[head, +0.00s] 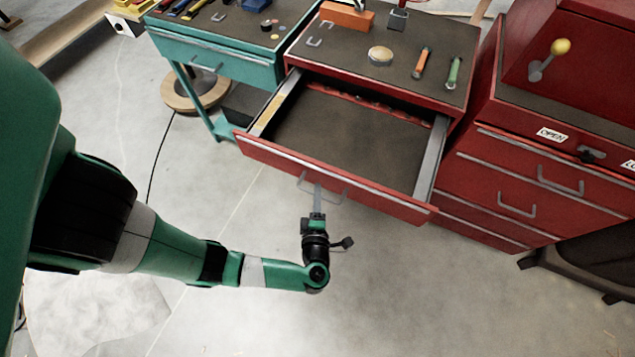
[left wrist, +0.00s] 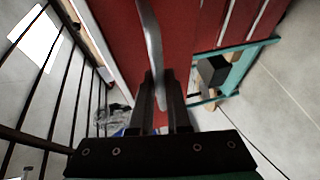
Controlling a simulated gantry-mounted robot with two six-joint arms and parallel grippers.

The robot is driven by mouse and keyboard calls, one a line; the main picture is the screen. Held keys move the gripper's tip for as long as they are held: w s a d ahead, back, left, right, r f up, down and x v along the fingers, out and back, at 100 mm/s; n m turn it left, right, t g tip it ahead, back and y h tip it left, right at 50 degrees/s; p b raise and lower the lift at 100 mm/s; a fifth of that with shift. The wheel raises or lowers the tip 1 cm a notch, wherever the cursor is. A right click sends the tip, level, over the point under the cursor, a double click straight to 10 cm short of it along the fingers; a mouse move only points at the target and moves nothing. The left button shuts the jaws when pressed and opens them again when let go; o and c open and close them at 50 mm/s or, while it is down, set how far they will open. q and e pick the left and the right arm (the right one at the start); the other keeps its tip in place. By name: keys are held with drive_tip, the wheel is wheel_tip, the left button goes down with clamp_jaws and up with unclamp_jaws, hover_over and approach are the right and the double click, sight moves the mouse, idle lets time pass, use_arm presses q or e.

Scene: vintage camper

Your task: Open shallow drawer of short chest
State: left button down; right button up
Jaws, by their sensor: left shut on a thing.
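The short red chest (head: 395,60) stands at the upper middle of the head view. Its shallow top drawer (head: 340,178) is pulled far out, and its dark inside is bare. My left gripper (head: 317,190) is at the drawer's front, shut on the grey drawer handle (head: 340,196). In the left wrist view the handle (left wrist: 152,45) runs between the two dark fingers (left wrist: 160,95), in front of the red drawer front. My right gripper is in neither view.
A teal workbench (head: 225,50) with tools stands left of the chest. A taller red cabinet (head: 530,170) with several drawers and a yellow-knobbed lever (head: 550,60) stands at right. Tools and small items lie on the chest top. The concrete floor (head: 420,290) in front is clear.

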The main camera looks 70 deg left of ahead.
use_arm(q)
drive_tip(key=c, duration=0.9)
unclamp_jaws()
drive_tip(key=shift+w, duration=0.1)
drive_tip(key=p+v, duration=0.1)
drive_tip(key=v, duration=1)
drive_tip(key=shift+d+r+p, duration=0.1)
drive_tip(key=shift+d+p, duration=0.15)
drive_tip(key=shift+p, duration=0.05)
drive_tip(key=shift+a, duration=0.1)
